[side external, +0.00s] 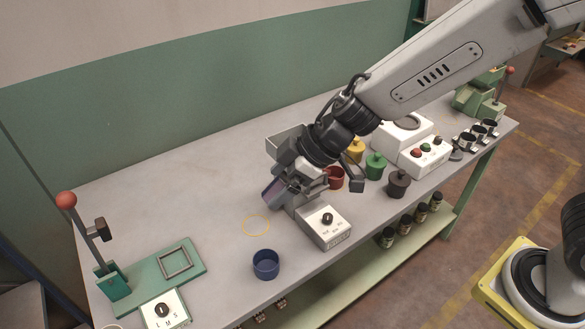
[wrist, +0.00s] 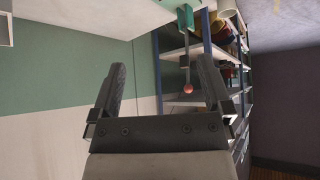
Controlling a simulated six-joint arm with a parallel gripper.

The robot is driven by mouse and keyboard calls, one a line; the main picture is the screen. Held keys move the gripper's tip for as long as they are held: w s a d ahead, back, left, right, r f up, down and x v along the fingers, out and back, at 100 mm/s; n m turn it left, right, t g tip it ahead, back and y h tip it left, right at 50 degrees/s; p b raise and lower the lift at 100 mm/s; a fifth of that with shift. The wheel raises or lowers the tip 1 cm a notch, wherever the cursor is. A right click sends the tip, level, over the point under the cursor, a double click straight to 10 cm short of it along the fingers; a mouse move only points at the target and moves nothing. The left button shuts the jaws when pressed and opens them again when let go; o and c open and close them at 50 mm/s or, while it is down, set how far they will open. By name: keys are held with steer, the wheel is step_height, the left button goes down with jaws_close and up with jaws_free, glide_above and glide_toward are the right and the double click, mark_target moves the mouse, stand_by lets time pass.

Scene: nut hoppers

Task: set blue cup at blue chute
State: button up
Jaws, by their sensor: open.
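The blue cup (side external: 266,264) stands upright and apart from my gripper near the table's front edge. A grey hopper (side external: 285,143) stands behind my wrist, with a bluish piece (side external: 271,190) low in front that looks like the blue chute; my gripper partly covers it. My gripper (wrist: 161,64) is open, with nothing between its dark fingers in the wrist view. In the side view it hangs in front of the hopper, above and behind the cup. The cup and chute do not show in the wrist view.
A yellow ring (side external: 256,225) marks the table behind the cup. A white control box (side external: 323,226) stands right of the cup. A green lever press (side external: 115,280) is at left. Red (side external: 335,179), green (side external: 375,167) and dark (side external: 398,185) pieces stand at right.

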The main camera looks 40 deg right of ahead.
glide_toward(262, 269)
steer(key=shift+w+a+r, duration=0.35)
steer(key=shift+w+a, duration=0.1)
steer(key=shift+a, duration=0.1)
stand_by(0.3)
steer(key=shift+x, duration=1.3)
steer(key=shift+x, duration=2.55)
steer(key=shift+s, duration=0.1)
